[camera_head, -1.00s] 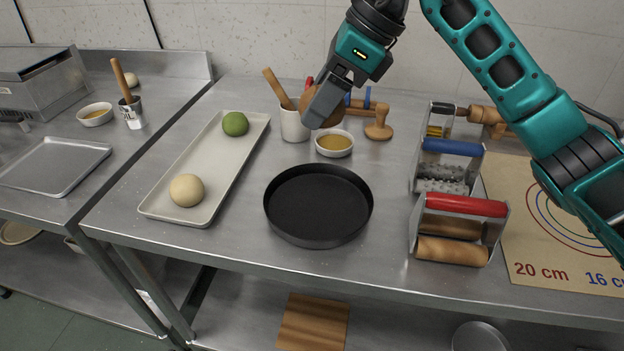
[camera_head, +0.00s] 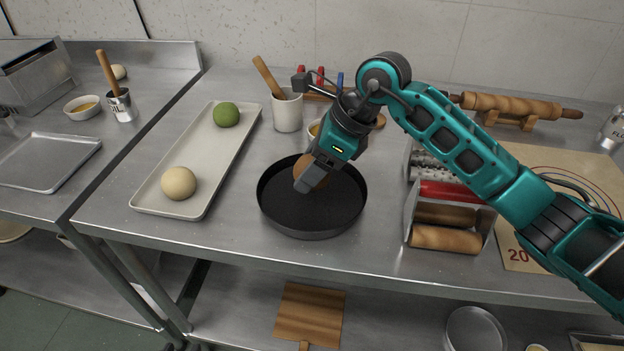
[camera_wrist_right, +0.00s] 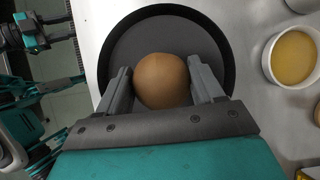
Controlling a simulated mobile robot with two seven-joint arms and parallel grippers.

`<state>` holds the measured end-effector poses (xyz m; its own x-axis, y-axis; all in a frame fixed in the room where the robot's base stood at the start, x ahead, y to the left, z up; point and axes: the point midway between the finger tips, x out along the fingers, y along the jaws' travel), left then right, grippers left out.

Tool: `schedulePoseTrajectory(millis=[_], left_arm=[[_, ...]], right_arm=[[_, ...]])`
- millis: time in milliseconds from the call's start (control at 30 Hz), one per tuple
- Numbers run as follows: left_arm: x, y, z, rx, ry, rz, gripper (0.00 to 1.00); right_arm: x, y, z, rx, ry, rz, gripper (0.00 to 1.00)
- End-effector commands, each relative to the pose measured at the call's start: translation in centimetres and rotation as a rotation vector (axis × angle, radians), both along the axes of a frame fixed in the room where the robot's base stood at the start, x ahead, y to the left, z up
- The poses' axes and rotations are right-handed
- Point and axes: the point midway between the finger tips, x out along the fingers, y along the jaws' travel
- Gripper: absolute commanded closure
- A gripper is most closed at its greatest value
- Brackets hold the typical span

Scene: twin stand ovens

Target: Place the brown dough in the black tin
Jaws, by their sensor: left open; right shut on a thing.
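The brown dough (camera_wrist_right: 162,80) is a smooth round ball between the fingers of my right gripper (camera_head: 308,182), which is shut on it. The dough also shows in the head view (camera_head: 302,166), partly hidden by the gripper. The black tin (camera_head: 312,219) is round and shallow and stands on the steel table. The dough is over the inside of the tin in both views. I cannot tell whether it touches the tin's floor. My left gripper (camera_wrist_right: 77,32) shows small at the upper left of the right wrist view, open and away from the tin.
A pale tray (camera_head: 206,172) left of the tin holds a cream dough (camera_head: 179,183) and a green dough (camera_head: 226,114). A crock (camera_head: 287,110) and a bowl of yellow liquid (camera_wrist_right: 293,58) stand behind the tin. Roller tools (camera_head: 446,238) stand to its right.

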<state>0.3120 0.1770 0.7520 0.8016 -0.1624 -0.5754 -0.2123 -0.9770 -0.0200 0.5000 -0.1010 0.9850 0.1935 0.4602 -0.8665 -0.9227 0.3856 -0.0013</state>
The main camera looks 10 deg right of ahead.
Motion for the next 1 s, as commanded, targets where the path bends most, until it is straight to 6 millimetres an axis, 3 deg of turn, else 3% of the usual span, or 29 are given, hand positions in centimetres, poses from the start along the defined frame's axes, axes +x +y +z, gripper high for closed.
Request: schedulePoseTrajectory(millis=[267,600,633,900,1000], left_arm=[[0.2,-0.1,0.2,-0.001,-0.006,0.000,0.57],[0.6,-0.1,0.1,-0.003,-0.016,-0.001,0.57],[0.6,-0.1,0.1,-0.003,-0.016,-0.001,0.57],[0.6,-0.1,0.2,-0.002,-0.015,-0.001,0.57],[0.5,-0.1,0.2,-0.002,-0.014,-0.001,0.57]], right_arm=[[-0.1,0.0,-3.8,0.002,0.004,-0.001,0.50],[0.0,0.0,-4.3,-0.001,0.001,0.000,0.50],[0.0,0.0,-4.3,-0.002,0.002,0.000,0.32],[0.0,0.0,-4.2,-0.001,0.003,0.000,0.08],[0.0,0.0,-4.2,-0.001,0.003,0.000,0.08]])
